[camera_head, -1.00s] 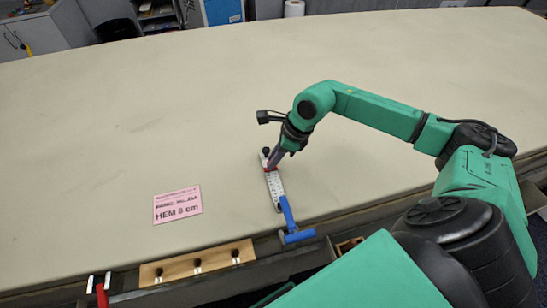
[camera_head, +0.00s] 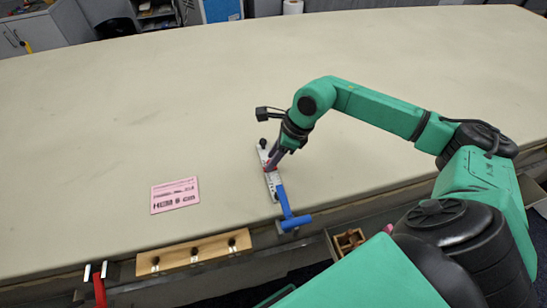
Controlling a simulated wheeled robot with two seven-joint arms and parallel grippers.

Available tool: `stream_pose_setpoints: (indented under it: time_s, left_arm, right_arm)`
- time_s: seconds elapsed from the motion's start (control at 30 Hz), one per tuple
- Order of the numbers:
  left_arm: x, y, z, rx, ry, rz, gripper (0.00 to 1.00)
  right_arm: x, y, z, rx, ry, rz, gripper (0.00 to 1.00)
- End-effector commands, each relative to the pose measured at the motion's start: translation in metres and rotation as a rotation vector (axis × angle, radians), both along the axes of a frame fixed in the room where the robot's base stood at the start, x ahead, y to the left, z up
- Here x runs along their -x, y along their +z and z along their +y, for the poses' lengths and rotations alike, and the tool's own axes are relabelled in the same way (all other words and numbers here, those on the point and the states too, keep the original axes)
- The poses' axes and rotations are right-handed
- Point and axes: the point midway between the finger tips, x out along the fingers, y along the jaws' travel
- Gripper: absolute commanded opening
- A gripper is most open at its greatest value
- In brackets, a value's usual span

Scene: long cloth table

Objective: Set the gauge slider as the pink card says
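The pink card (camera_head: 175,195) lies flat on the cloth table, left of the gauge; it read "HEM 6 cm" in the earlier frame and is blurred now. The gauge (camera_head: 272,184) is a pale strip with dark marks, lying near the table's front edge. A blue T-shaped part (camera_head: 286,207) extends from its near end to the edge. My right gripper (camera_head: 270,167) points down at the upper middle of the gauge, where a bit of red shows, probably the slider. Its fingertips are small and partly hidden, so whether they grip the slider is unclear. My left gripper is out of view.
A wooden strip with several dark knobs (camera_head: 194,253) is along the front edge. A red-handled tool (camera_head: 100,290) hangs at the front left. An open drawer box (camera_head: 348,240) is below the edge. The cloth table (camera_head: 130,110) is clear beyond the gauge.

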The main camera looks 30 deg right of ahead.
Motion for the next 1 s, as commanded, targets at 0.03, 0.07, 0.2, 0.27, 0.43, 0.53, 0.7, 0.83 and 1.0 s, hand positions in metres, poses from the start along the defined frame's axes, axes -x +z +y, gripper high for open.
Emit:
stream_pose_setpoints:
  time_s: [0.03, 0.07, 0.2, 0.27, 0.43, 0.53, 0.7, 0.83, 1.0]
  left_arm:
    - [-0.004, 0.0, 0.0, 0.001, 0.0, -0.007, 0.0]
    - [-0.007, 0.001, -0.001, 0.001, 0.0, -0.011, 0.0]
    - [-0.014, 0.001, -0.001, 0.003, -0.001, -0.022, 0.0]
    - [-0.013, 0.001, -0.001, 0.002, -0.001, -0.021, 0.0]
    - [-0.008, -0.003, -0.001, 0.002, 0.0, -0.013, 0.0]
    - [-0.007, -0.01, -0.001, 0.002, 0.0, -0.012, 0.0]
    - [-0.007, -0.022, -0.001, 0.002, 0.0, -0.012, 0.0]
    - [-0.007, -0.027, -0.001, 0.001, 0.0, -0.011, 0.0]
    - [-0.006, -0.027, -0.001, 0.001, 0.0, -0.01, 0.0]
  right_arm:
    - [0.0, 0.0, 0.0, 0.0, 0.0, 0.0, 0.53]
    - [0.0, 0.0, 0.0, 0.0, 0.0, 0.0, 0.53]
    - [0.0, 0.0, 0.0, 0.0, 0.0, 0.0, 0.53]
    - [0.0, 0.0, 0.0, 0.0, 0.0, 0.0, 0.53]
    - [0.002, 0.009, -0.005, 0.001, -0.002, -0.002, 0.53]
    - [0.007, 0.028, -0.011, 0.004, -0.001, -0.004, 0.53]
    - [0.019, 0.076, -0.028, 0.005, -0.003, -0.005, 0.53]
    - [0.027, 0.109, -0.037, 0.002, -0.002, -0.004, 0.53]
    - [0.033, 0.132, -0.044, 0.001, 0.0, -0.001, 0.53]
